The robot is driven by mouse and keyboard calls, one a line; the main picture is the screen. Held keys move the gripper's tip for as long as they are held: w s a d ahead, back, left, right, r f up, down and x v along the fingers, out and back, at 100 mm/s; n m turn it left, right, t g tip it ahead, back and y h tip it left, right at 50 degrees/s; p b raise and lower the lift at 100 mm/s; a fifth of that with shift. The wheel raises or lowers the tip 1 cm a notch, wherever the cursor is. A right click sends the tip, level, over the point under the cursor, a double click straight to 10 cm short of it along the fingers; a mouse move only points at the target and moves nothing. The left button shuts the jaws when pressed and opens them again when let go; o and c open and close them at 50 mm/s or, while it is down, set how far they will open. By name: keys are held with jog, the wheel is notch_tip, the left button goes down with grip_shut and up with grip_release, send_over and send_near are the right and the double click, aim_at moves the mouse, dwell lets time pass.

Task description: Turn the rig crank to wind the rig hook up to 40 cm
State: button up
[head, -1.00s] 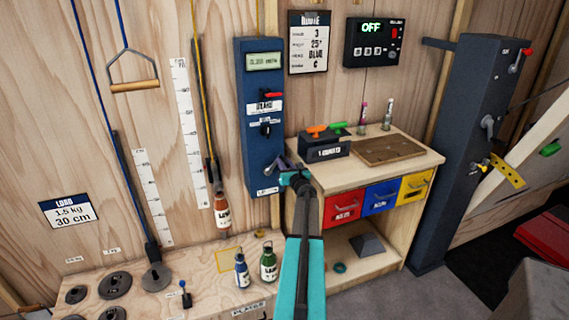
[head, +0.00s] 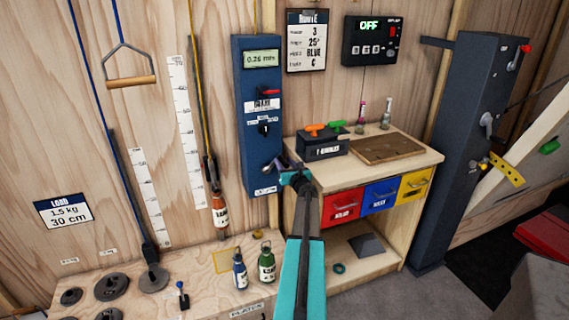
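The rig is a tall blue box (head: 259,110) on the wooden wall, with a display (head: 261,59) that appears to read 0.26 m. The crank (head: 268,168) is a small grey handle low on the box's front. My gripper (head: 284,168) is at the crank's right side; its fingers are small and partly hidden by my arm, so I cannot tell whether they grip the handle. The rig hook (head: 211,170) hangs on a yellow rope left of the box.
A wooden bench (head: 345,178) with coloured drawers stands right of the rig. A blue bottle (head: 240,271) and a green bottle (head: 266,262) stand on the low platform (head: 205,290) below. A dark blue post (head: 470,150) stands farther right. A second blue rope with weights hangs left.

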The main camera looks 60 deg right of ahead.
jog(key=shift+a, duration=0.15)
jog(key=shift+b+v, duration=0.6)
jog(key=shift+v, duration=1.8)
jog(key=b+v, duration=0.1)
jog(key=v, duration=0.8)
jog(key=shift+b, duration=0.3)
jog(key=shift+w, duration=0.1)
